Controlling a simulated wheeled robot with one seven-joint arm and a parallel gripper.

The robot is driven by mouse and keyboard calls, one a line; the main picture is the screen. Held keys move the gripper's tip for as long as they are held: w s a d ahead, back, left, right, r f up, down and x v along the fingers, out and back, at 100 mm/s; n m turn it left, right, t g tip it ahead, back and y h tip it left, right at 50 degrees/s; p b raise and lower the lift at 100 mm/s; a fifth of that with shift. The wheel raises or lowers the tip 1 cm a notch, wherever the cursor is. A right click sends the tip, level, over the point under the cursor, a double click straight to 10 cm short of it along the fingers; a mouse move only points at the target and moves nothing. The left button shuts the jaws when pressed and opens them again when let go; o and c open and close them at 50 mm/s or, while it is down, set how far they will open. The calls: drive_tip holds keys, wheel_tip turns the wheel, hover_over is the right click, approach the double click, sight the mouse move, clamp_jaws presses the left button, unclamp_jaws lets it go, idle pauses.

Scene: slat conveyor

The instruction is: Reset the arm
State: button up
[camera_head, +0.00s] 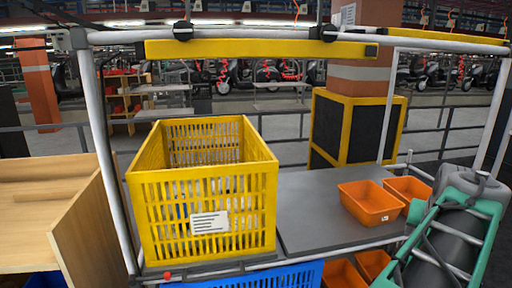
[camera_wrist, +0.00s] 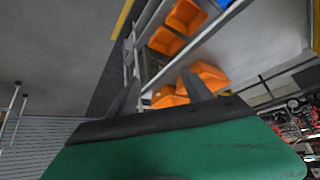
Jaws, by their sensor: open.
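My gripper (camera_wrist: 161,78) shows in the wrist view with its two dark fingers apart, so it is open, and I see nothing held between them. Its green body fills the bottom of that view. In the camera_head view my green and grey arm (camera_head: 452,235) reaches up at the right, beside the workbench; the gripper's fingers cannot be made out there. Orange bins show beyond the fingers in the wrist view (camera_wrist: 185,18), and I cannot tell how far away they are.
A yellow crate (camera_head: 150,215) stands on the grey bench (camera_head: 315,210). Two orange bins (camera_head: 370,212) sit at the bench's right, near my arm. More orange bins (camera_head: 343,275) and a blue crate (camera_head: 300,274) are below. White frame posts (camera_head: 100,150) and a yellow overhead beam (camera_head: 250,48) surround the bench.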

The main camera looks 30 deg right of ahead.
drive_tip(key=w+a+f+n+g+y+p, duration=0.1)
drive_tip(key=w+a+f+y, duration=0.1)
drive_tip(key=a+f, duration=0.5)
drive_tip(key=w+a+f+n+y+p, duration=0.1)
drive_tip(key=w+a+f, duration=0.15)
drive_tip(key=a, duration=0.75)
drive_tip(key=w+a+f+n+g+y+p, duration=0.1)
drive_tip(key=a+f+n+y, duration=0.1)
drive_tip(key=a+f, duration=0.55)
drive_tip(key=w+a+r+n+p, duration=0.1)
drive_tip(key=w+a+r+n, duration=0.2)
drive_tip(key=a, duration=0.7)
drive_tip(key=w+a+r+n+t+y+p, duration=0.1)
drive_tip(key=a+n, duration=0.4)
drive_tip(key=a, duration=0.6)
wheel_tip(320, 180, up, 2)
drive_tip(key=shift+w+a+r+p, duration=0.1)
drive_tip(key=shift+w+a+p, duration=0.3)
drive_tip(key=shift+w, duration=0.75)
